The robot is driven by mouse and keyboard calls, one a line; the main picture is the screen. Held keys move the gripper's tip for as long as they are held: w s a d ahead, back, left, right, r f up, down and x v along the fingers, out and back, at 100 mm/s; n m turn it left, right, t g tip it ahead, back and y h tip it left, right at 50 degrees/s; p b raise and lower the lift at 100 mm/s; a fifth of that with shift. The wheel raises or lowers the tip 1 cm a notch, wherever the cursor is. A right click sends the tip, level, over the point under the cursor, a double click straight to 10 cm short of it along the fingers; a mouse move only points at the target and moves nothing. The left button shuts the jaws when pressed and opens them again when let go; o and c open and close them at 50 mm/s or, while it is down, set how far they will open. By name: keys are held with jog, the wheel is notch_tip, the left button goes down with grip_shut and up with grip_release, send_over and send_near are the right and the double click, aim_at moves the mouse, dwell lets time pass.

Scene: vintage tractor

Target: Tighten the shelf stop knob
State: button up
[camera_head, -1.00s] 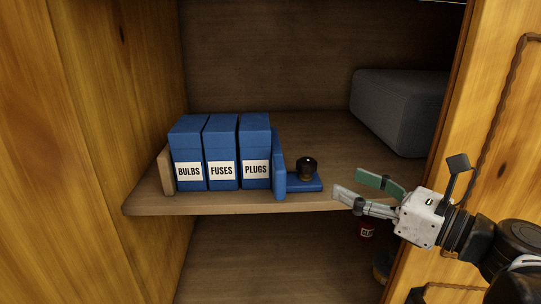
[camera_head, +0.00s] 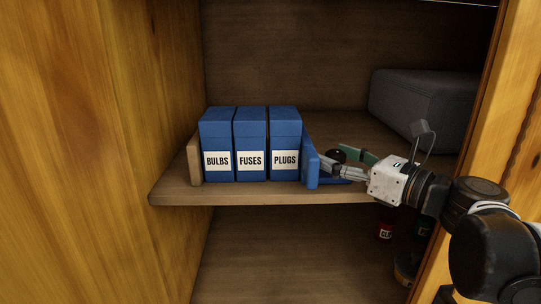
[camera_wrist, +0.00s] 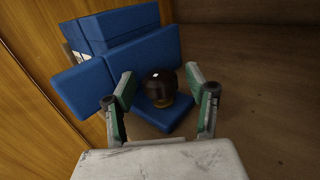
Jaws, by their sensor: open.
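The shelf stop is a blue L-shaped bracket (camera_head: 312,168) standing against the right side of the PLUGS box. Its black knob with a brass-coloured lower part (camera_wrist: 160,86) sits on the bracket's flat foot (camera_wrist: 168,121). In the head view the knob (camera_head: 336,156) is partly hidden behind my gripper. My gripper (camera_head: 345,163) is open, with its fingers reaching in from the right. In the wrist view the two green-padded fingers (camera_wrist: 160,87) stand on either side of the knob, with gaps visible. I cannot tell whether either finger touches it.
Blue boxes marked BULBS (camera_head: 217,146), FUSES (camera_head: 251,146) and PLUGS (camera_head: 285,146) stand left of the stop, against a wooden end piece (camera_head: 194,160). A grey case (camera_head: 425,108) lies at the back right. The cabinet's right post (camera_head: 481,140) is close to my arm.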

jog(key=c, duration=1.2)
jog(key=shift+s+a+r+m+t+h+p, duration=0.1)
jog(key=shift+a+m+t+h+p, duration=0.05)
jog(key=shift+m+t+h+p, duration=0.65)
jog(key=shift+c, duration=0.3)
jog(key=shift+m+t+h+p, duration=0.3)
jog(key=shift+m+t+h, duration=0.3)
jog(key=shift+h, duration=0.6)
jog(key=o, duration=1.3)
jog(key=shift+c, duration=0.2)
jog(key=v, duration=1.2)
